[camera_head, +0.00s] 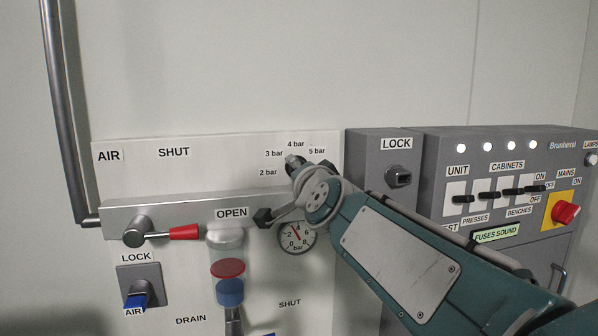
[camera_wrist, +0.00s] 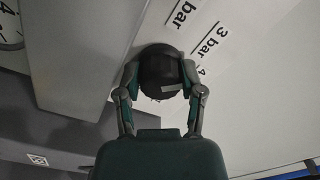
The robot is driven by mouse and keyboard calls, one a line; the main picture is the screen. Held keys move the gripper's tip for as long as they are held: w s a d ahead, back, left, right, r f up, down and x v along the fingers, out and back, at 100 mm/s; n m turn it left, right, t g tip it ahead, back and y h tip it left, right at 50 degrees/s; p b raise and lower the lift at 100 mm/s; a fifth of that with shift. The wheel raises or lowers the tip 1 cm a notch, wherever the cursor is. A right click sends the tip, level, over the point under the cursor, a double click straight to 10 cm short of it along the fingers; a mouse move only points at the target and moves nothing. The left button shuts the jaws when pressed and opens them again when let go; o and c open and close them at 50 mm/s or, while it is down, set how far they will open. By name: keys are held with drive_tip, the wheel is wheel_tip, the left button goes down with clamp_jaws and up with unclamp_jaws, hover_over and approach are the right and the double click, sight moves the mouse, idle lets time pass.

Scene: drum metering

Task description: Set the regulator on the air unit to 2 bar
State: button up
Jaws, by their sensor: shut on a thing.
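The air unit's regulator knob (camera_wrist: 160,66) is round and black with a pale strip on its face. In the wrist view my gripper (camera_wrist: 160,78) is shut around it, one finger on each side. The labels "2 bar" (camera_wrist: 187,11) and "3 bar" (camera_wrist: 209,44) lie beside it. The labels from 2 bar to 5 bar arc above that spot.
Left of the arm are a red-tipped lever (camera_head: 184,232), a clear bowl (camera_head: 228,264) and a blue-marked lock (camera_head: 138,296). To the right stand a grey LOCK box (camera_head: 376,215) and a switch cabinet (camera_head: 505,150) with a red mains knob (camera_head: 566,211). The wall above is bare.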

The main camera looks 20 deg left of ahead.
drive_tip(key=n, duration=0.5)
drive_tip(key=shift+w+f+n, duration=0.1)
drive_tip(key=shift+f+n, duration=0.1)
drive_tip(key=shift+n, duration=0.1)
drive_tip(key=n, duration=0.5)
drive_tip(key=shift+n, duration=0.4)
drive_tip(key=shift+f, duration=0.1)
drive_tip(key=o, duration=1.1)
drive_tip(key=shift+o, duration=0.2)
drive_tip(key=shift+w+a, duration=0.1)
